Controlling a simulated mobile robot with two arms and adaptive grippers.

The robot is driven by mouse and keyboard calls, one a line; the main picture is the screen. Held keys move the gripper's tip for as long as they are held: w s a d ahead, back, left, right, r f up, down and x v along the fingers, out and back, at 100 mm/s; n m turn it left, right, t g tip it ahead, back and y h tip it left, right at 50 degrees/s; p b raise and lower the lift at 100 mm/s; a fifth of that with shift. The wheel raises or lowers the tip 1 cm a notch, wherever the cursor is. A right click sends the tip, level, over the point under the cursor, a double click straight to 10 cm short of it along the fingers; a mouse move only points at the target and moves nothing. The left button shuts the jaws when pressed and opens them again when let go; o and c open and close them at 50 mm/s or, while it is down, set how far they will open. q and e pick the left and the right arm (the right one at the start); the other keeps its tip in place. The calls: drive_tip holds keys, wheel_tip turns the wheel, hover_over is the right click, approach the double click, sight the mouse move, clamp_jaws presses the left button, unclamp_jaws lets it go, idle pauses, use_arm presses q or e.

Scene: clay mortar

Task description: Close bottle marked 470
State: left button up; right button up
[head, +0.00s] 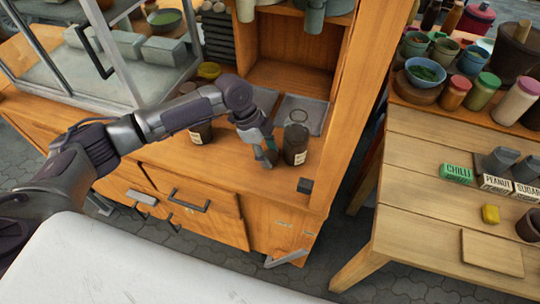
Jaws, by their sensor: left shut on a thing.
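A dark bottle (296,144) with a pale label stands upright on the wooden cabinet top, right of my left gripper. Its top shows a dark knob-like piece, and I cannot tell whether this is a stopper. Another dark bottle (201,132) with a pale label stands further left, partly behind my arm. The label writing is too small to read, so I cannot tell which bottle is marked 470. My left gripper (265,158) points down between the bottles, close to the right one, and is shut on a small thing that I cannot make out. My right gripper is not in view.
A grey square mat (304,112) lies behind the right bottle. A glass case (110,60) stands at left. A wooden table (430,215) with jars, bowls and labelled boxes stands at right, across a gap.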

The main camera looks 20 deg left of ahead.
sight(269, 157)
use_arm(q)
drive_tip(key=shift+r, duration=0.1)
drive_tip(key=shift+r, duration=0.5)
drive_tip(key=r, duration=0.3)
drive_tip(key=shift+s+d+r+b, duration=0.15)
drive_tip(key=shift+s+d+b, duration=0.05)
drive_tip(key=shift+s+b, duration=0.2)
drive_tip(key=s+d+r, duration=0.4)
drive_tip(key=s+r, duration=0.2)
drive_tip(key=s, duration=0.4)
drive_tip(key=shift+r+b, duration=0.3)
drive_tip(key=shift+b, duration=0.05)
